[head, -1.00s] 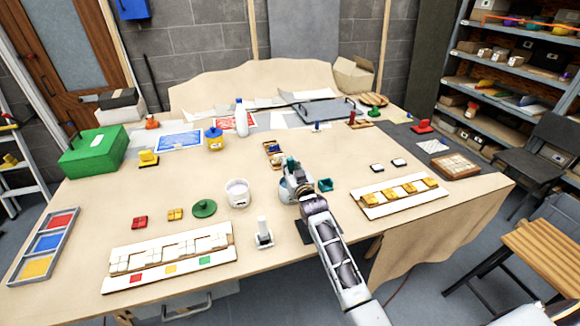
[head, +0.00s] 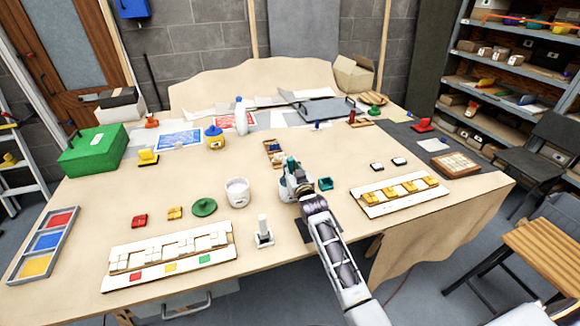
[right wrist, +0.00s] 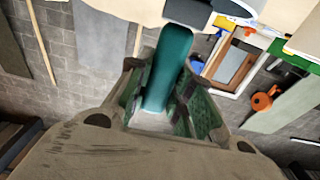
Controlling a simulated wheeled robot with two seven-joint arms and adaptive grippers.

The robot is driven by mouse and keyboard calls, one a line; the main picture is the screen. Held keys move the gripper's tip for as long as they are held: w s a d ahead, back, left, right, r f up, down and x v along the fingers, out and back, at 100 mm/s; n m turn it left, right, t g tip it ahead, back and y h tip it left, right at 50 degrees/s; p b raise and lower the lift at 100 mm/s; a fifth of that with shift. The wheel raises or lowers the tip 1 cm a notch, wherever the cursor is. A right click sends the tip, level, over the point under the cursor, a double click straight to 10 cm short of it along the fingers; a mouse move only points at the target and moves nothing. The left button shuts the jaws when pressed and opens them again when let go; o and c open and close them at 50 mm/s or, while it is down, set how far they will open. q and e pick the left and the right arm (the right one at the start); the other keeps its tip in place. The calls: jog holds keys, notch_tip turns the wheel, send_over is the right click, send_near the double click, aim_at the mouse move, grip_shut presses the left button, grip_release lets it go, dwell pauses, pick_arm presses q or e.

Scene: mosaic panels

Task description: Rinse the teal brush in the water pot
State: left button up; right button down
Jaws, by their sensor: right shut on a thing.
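The teal brush (head: 291,162) stands roughly upright in my right gripper (head: 290,182), its teal end showing above the fingers. In the right wrist view, the teal brush (right wrist: 168,65) lies between the two fingers of my right gripper (right wrist: 158,92), which is shut on it. A pale pot with a bluish side (head: 284,192), which looks like the water pot, stands at the gripper, partly hidden behind it. The brush's lower end is hidden, so I cannot tell whether it is in the water. My left gripper is not in view.
A white tub (head: 237,193) stands left of the gripper, and a small teal box (head: 325,184) is close on its right. A white-handled tool (head: 263,231) stands in front. A panel with yellow tiles (head: 400,192) lies to the right, a white-tiled panel (head: 168,258) front left.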

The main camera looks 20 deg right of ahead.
aim_at(290, 158)
dwell(0.7)
jog(key=shift+r+p, duration=2.15)
jog(key=shift+r, duration=0.15)
jog(key=shift+r+p, duration=0.4)
jog(key=shift+r, duration=0.75)
